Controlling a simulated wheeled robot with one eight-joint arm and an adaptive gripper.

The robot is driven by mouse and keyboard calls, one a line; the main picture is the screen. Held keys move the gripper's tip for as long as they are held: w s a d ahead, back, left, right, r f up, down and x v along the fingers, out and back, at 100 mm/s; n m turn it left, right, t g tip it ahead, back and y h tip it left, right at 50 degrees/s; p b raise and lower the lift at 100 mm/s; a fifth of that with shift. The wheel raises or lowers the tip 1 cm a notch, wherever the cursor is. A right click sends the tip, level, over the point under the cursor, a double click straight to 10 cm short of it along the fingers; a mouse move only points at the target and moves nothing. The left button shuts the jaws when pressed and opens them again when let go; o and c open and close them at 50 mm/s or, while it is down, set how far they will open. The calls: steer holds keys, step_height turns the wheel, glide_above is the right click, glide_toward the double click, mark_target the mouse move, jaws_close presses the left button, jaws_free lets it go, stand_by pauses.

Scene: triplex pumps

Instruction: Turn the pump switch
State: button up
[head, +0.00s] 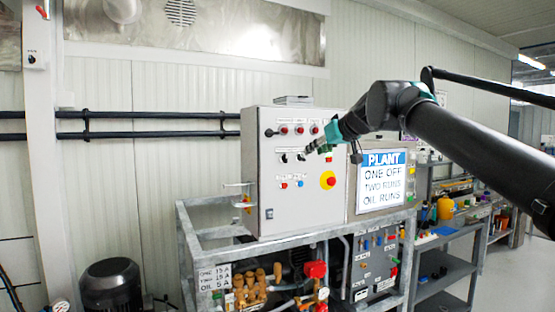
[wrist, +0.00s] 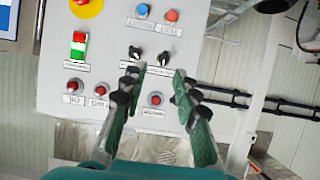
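Two black rotary knobs sit side by side on the grey control cabinet (head: 262,205). In the wrist view, which is turned upside down, they are the left knob (wrist: 135,53) and the right knob (wrist: 163,57). Their labels are too small to read, so I cannot tell which is the pump switch. In the head view, one knob (head: 284,158) shows clearly left of my gripper (head: 318,146). In the wrist view my gripper (wrist: 158,78) is open, its fingers apart and pointing toward the knobs. Nothing is between the fingertips; contact with a knob cannot be told.
A red lamp (wrist: 155,99) shows between the fingers. A yellow-and-red stop button (head: 328,180) and small red and blue buttons are lower on the panel. A sign (head: 382,180) reads PLANT, ONE OFF, TWO RUNS, OIL RUNS. A metal frame (head: 215,247) stands below the cabinet.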

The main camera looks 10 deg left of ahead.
step_height(320, 180, up, 3)
steer(key=s+a, duration=0.1)
glide_toward(287, 157)
steer(key=shift+y, duration=0.3)
steer(key=x, duration=0.9)
steer(key=shift+d+f, duration=0.1)
steer(key=shift+f, duration=0.15)
steer(key=shift+c, duration=0.6)
jaws_close()
